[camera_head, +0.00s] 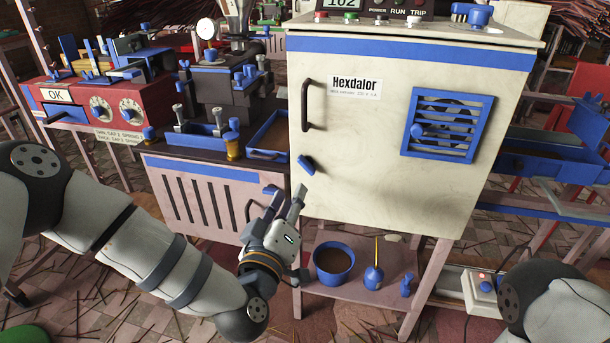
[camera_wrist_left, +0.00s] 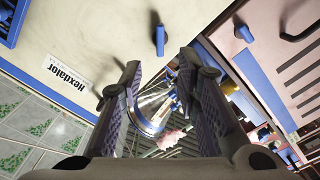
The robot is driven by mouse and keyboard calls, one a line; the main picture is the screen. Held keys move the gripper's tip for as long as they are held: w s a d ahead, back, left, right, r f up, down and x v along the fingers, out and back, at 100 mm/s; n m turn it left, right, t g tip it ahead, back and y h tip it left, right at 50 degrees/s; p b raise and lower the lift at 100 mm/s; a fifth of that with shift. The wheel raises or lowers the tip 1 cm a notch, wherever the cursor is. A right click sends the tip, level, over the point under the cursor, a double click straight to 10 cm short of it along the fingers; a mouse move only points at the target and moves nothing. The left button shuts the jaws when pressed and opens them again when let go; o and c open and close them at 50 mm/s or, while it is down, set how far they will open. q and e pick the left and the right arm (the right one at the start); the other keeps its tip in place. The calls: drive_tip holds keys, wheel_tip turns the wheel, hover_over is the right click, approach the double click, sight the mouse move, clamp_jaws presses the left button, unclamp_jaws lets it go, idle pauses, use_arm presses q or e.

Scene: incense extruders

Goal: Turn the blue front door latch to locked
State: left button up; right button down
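The white Hexdalor cabinet door (camera_head: 400,130) is closed. Its blue latch (camera_head: 306,165) sits low on the left edge of the door, slanting from upper left to lower right. The same latch shows in the left wrist view (camera_wrist_left: 160,40), beyond the fingertips and apart from them. My left gripper (camera_head: 287,203) is just below and left of the latch, its two fingers spread with nothing between them. It also shows in the left wrist view (camera_wrist_left: 160,75). My right arm (camera_head: 560,305) enters at lower right, but its gripper is out of the picture.
A low cabinet (camera_head: 200,200) stands left of the door, with its own small blue latch (camera_wrist_left: 244,33) near my left gripper. A black door handle (camera_head: 306,105) is above the door latch. A shelf below holds a blue pot (camera_head: 334,262) and a blue bulb-shaped bottle (camera_head: 373,277).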

sight(306, 168)
use_arm(q)
drive_tip(key=w, duration=0.3)
drive_tip(key=w+d+b, duration=0.1)
drive_tip(key=w, duration=0.3)
drive_tip(key=w+d, duration=0.1)
drive_tip(key=w, duration=0.2)
drive_tip(key=shift+w, duration=0.35)
clamp_jaws()
